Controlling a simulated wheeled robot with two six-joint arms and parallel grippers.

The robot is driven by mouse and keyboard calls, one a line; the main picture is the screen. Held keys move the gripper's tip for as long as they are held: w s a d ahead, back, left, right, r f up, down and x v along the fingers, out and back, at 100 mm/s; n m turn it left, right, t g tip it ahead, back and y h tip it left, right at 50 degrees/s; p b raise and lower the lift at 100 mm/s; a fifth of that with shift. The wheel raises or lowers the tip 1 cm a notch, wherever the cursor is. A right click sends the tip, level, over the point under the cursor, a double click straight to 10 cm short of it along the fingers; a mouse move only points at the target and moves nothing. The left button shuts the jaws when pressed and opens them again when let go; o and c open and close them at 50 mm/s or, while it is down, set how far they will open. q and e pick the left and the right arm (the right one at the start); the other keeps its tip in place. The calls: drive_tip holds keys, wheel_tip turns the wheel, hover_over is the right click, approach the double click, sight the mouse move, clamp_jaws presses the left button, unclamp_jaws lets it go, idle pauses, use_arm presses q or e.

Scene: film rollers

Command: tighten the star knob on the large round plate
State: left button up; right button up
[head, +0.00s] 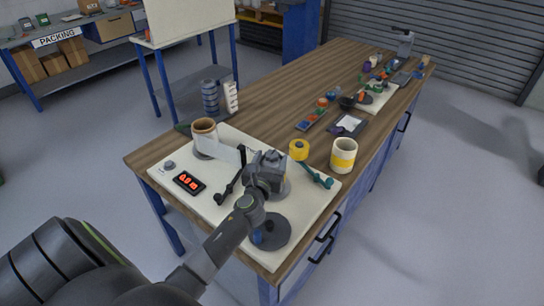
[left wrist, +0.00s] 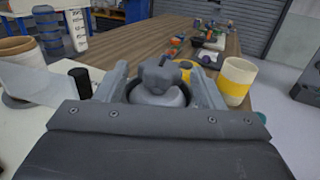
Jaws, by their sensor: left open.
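My left gripper (head: 266,164) reaches in from the lower left over the white board (head: 222,215). In the left wrist view the grey star knob (left wrist: 158,77) sits between the two open fingers of the left gripper (left wrist: 160,84), on a rounded grey body. I cannot tell whether the fingers touch it. In the head view the gripper largely hides the knob. A grey round plate (head: 286,188) shows partly beneath the gripper. A wider dark round disc (head: 278,232) lies nearer the front, partly behind my arm. My right gripper is not in view.
A brown-rimmed roll (head: 204,139) with a white strip (head: 222,152) stands left. A yellow-banded cup (head: 343,155), yellow roll (head: 299,149) and green handle (head: 319,178) are at right. Several small items crowd the bench's far end.

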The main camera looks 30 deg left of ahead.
use_arm(q)
drive_tip(key=shift+x, duration=0.95)
drive_tip(key=c, duration=1)
drive_tip(key=shift+o, duration=0.2)
